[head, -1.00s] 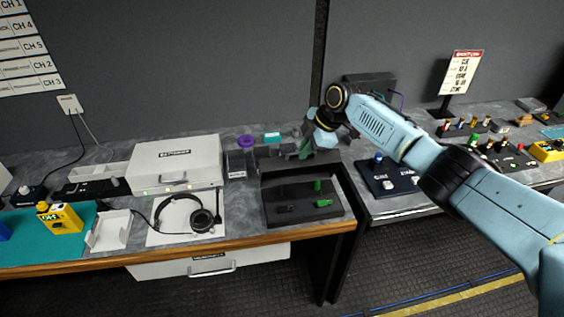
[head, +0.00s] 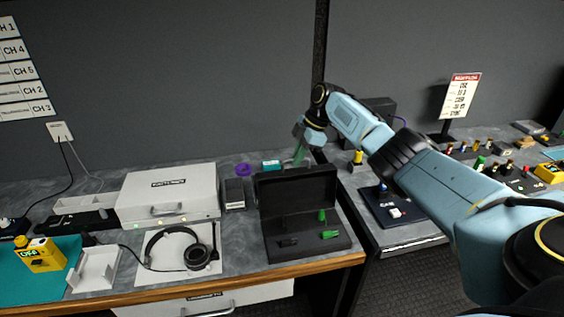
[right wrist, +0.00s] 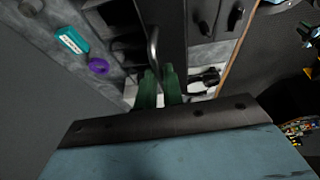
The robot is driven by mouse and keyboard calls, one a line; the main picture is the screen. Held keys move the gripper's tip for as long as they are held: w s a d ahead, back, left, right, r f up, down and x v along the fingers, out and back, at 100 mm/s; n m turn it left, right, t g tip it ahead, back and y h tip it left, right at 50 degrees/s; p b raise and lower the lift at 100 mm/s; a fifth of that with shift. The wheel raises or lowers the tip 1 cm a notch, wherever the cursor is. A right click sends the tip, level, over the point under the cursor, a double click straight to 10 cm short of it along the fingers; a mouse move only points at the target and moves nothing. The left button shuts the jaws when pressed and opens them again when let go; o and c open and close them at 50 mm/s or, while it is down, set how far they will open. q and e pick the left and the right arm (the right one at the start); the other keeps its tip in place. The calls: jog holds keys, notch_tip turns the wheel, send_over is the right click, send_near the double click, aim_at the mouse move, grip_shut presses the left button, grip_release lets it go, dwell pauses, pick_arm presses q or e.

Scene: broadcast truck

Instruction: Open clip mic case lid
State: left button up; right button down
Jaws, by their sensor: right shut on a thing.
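The black clip mic case sits near the front edge of the bench in the head view; its base (head: 274,247) holds small green and black pieces. Its lid (head: 296,193) stands raised at the back edge, inner face toward me. My right gripper (head: 299,156) is behind the lid's top edge. In the right wrist view, its green fingers (right wrist: 158,88) are shut on the lid's handle (right wrist: 153,50). The exact contact is partly hidden by the fingers. My left gripper is not in view.
A white case (head: 168,196) and a headset on a white sheet (head: 208,262) are left of the black case. A purple ring (head: 243,170) and teal box (head: 271,165) lie behind it. A dark panel (head: 392,206) is on the right bench, across a gap.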

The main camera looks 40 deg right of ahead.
jog(key=shift+w+d, duration=0.15)
jog(key=shift+w, duration=0.05)
dwell(0.3)
jog(key=c, duration=1.5)
grip_release()
jog(key=v, duration=1.3)
jog(key=shift+r+b, duration=0.2)
jog(key=shift+b, duration=0.15)
